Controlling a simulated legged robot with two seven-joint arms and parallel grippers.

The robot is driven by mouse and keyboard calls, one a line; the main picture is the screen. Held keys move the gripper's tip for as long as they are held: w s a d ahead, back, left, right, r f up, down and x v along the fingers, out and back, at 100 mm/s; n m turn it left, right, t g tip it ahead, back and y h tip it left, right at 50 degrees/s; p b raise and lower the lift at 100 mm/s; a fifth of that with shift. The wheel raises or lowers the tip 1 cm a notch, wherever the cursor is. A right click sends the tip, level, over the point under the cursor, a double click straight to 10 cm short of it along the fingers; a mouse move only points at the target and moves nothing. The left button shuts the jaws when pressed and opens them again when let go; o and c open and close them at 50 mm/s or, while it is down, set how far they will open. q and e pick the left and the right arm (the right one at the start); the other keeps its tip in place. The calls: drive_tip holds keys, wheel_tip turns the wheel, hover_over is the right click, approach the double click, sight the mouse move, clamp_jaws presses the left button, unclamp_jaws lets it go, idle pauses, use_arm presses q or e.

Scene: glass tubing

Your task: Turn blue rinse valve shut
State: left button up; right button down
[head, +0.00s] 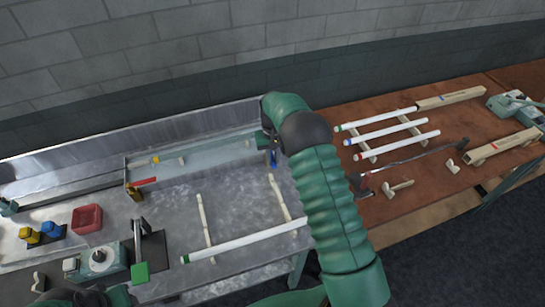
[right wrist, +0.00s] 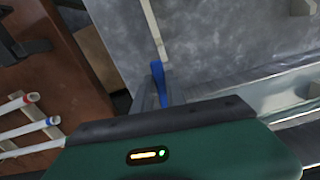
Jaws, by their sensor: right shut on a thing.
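The blue rinse valve handle (right wrist: 158,82) stands between the fingers of my right gripper (right wrist: 157,98) in the right wrist view. The gripper is shut on it. In the head view a small part of the blue handle (head: 274,158) shows below my right gripper (head: 269,148), at the right end of the metal sink. My own wrist and forearm cover the area just right of it. The valve body is hidden, so I cannot tell the handle's exact turn. Of my left arm, only dark green parts show at the bottom left edge; its fingers are not in view.
A red-handled valve (head: 145,181) is at the sink's left. White rails (head: 205,220) and a long white tube (head: 245,241) lie on the sink. Several colour-tipped tubes (head: 385,131) rest on the brown bench at right. A red tray (head: 87,217) stands at left.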

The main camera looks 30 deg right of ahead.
drive_tip(key=shift+w+d+r, duration=0.1)
drive_tip(key=shift+w+r, duration=0.3)
use_arm(q)
drive_tip(key=shift+w+a+f+b, duration=0.3)
drive_tip(key=shift+w+f+b, duration=0.25)
drive_tip(key=shift+w, duration=0.2)
use_arm(e)
drive_tip(key=w+a+m, duration=0.4)
drive_tip(key=w+m, duration=0.3)
drive_tip(key=m, duration=0.9)
drive_tip(key=shift+w+m, duration=0.25)
drive_tip(key=shift+m, duration=0.15)
drive_tip(key=c, duration=1.4)
unclamp_jaws()
drive_tip(key=shift+o, duration=0.2)
drive_tip(key=shift+s+f, duration=0.1)
drive_tip(key=shift+a, duration=0.1)
